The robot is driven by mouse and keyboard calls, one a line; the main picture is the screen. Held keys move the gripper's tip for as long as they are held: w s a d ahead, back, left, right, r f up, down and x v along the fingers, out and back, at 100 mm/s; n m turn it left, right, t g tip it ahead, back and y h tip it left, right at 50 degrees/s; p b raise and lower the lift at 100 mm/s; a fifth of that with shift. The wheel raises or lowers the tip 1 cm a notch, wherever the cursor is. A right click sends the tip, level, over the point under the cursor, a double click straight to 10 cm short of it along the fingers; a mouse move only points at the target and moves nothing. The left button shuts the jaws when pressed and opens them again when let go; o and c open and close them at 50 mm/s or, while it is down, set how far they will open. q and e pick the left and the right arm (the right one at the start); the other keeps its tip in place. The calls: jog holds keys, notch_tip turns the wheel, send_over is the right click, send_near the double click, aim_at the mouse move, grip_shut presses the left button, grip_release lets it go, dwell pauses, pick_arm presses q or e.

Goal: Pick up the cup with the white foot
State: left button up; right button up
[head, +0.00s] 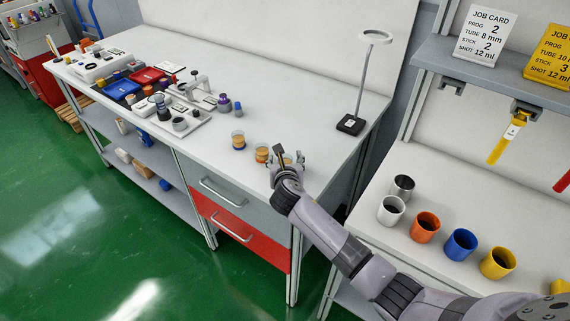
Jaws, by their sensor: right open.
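Three small cups stand in a slanting row near the front edge of the white workbench. My left gripper is out of view.
A ring-topped stand (350,124) stands behind the cups. Grey equipment, blue and red trays (118,88) and small jars fill the bench's left part. Several coloured pots, including a blue one (460,245), stand on the right-hand table. Bench space between the cups and the stand is clear.

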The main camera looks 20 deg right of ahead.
jog(key=shift+w, duration=0.1)
jog(key=c, duration=1.2)
